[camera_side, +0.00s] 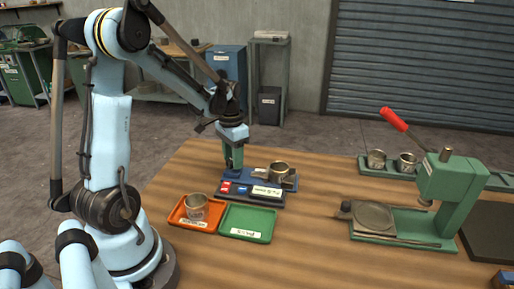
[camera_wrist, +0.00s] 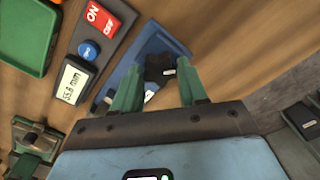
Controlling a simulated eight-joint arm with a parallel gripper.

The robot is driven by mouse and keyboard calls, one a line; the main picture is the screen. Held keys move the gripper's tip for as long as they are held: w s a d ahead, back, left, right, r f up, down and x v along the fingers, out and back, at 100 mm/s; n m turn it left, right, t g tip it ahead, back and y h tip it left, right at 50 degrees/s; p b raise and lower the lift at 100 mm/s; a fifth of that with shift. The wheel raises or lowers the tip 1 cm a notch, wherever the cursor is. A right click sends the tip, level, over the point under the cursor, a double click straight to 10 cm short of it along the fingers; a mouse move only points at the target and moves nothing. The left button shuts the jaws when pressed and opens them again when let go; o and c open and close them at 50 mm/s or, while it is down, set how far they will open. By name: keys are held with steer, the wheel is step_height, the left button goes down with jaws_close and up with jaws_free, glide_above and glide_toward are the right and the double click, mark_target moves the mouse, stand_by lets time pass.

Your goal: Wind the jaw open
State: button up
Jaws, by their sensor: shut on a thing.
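In the side view, a blue measuring fixture (camera_side: 256,180) lies on the wooden table, with a metal cup (camera_side: 279,171) at its right part. My gripper (camera_side: 233,166) points down at the fixture's left end. In the wrist view, the green fingers of my gripper (camera_wrist: 162,72) are shut on a small dark knob with a pale label (camera_wrist: 160,64), beside the blue fixture body (camera_wrist: 128,68). Beside the fixture are a display (camera_wrist: 74,82) reading about 15.8 mm, a blue button (camera_wrist: 88,50) and a red ON switch (camera_wrist: 100,16). The jaw itself is not clear.
An orange tray (camera_side: 176,218) with a cup (camera_side: 195,206) and an empty green tray (camera_side: 247,235) lie in front of the fixture. A green press (camera_side: 450,195) with a red handle (camera_side: 393,119) stands right. Cups (camera_side: 375,159) stand behind it. The middle table is clear.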

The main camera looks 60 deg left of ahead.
steer(key=n, duration=0.6)
steer(key=shift+n, duration=0.3)
steer(key=n, duration=0.6)
steer(key=shift+a, duration=0.1)
steer(key=n, duration=0.6)
steer(key=shift+s+n, duration=0.1)
steer(key=shift+n, duration=0.2)
steer(key=n, duration=0.6)
steer(key=shift+n, duration=0.3)
steer(key=o, duration=1.1)
steer(key=shift+c, duration=0.2)
steer(key=shift+r, duration=0.1)
